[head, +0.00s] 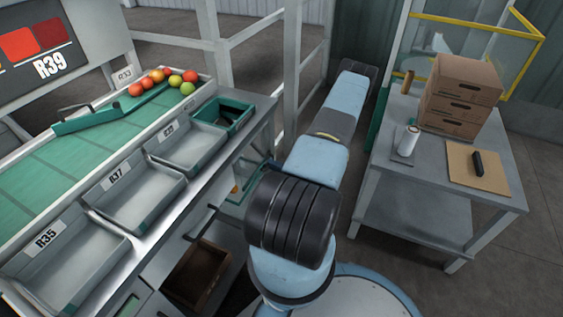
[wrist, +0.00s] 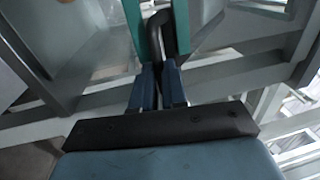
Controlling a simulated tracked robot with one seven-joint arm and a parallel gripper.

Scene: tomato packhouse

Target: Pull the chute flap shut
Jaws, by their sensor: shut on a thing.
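In the wrist view my gripper (wrist: 158,72) is shut on a black bar handle (wrist: 183,28), with its blue fingertips around the lower end. The handle stands beside a narrow teal panel (wrist: 136,22), which looks like the chute flap seen nearly edge-on; how far open it stands I cannot tell. In the head view my arm reaches down beside the grading bench and hides the gripper. A teal-edged part (head: 232,197) shows low beside the arm there; I cannot tell whether it is the same flap.
The bench holds grey trays (head: 137,226), a teal bin (head: 235,128) and a green belt (head: 70,172) with several tomatoes (head: 150,82). A brown crate (head: 178,293) sits below. A side table (head: 398,177) with cardboard boxes (head: 462,96) stands right of my arm.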

